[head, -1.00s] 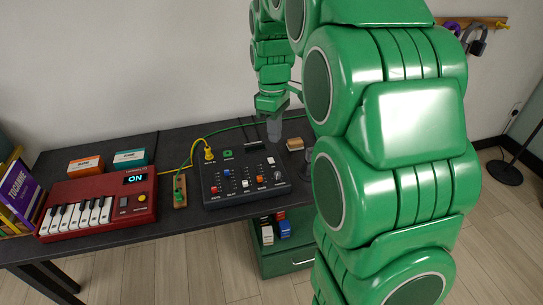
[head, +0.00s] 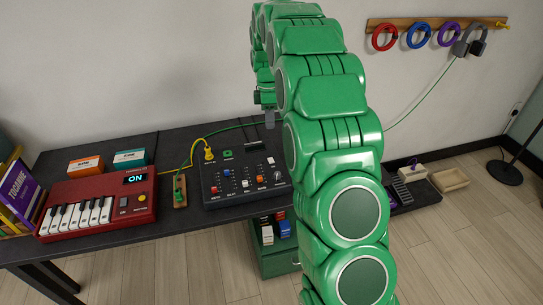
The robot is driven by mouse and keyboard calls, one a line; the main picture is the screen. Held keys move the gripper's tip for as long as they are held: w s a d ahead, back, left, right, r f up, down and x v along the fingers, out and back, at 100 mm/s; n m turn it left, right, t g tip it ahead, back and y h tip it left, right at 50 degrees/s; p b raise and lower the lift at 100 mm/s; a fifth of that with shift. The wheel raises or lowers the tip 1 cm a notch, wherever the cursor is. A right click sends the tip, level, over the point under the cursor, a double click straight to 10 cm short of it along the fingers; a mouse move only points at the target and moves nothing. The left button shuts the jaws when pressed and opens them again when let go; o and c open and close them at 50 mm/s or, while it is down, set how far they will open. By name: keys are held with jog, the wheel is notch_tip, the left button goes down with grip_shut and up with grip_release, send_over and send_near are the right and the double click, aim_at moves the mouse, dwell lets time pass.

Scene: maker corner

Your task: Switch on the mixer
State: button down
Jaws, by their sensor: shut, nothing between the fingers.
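The mixer (head: 222,192) is a dark box on the desk, right of the red keyboard. Its top carries several coloured sliders, a white button (head: 270,160), a round knob (head: 278,177) and a green element (head: 227,154). A small dark display strip stands at its back edge. I cannot tell from it whether the mixer is on. My gripper (head: 269,120) points down above and behind the mixer's back right corner, apart from it. Its fingers look closed and empty, though they are small in this view. My green arm hides the area right of the mixer.
The red keyboard (head: 75,222) shows "ON" on its display. A wooden block with a green switch (head: 180,190) sits between keyboard and mixer. A yellow plug (head: 208,152) and cables run behind. Orange (head: 86,164) and teal (head: 130,158) boxes stand at the back.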

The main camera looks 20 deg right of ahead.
aim_at(272, 162)
jog(key=w+d+f+n, duration=0.2)
jog(key=w+f, duration=0.4)
jog(key=shift+w+n, duration=0.35)
jog(key=shift+n, duration=0.05)
jog(key=shift+f, duration=0.15)
jog(key=f, duration=0.4)
jog(key=s+f, duration=0.1)
jog(key=f, duration=0.8)
jog(key=shift+s+f, duration=0.35)
jog(key=shift+s+f, duration=0.15)
jog(key=shift+f, duration=0.05)
jog(key=shift+w, duration=0.2)
jog(key=shift+w+r, duration=0.2)
jog(key=shift+w, duration=0.4)
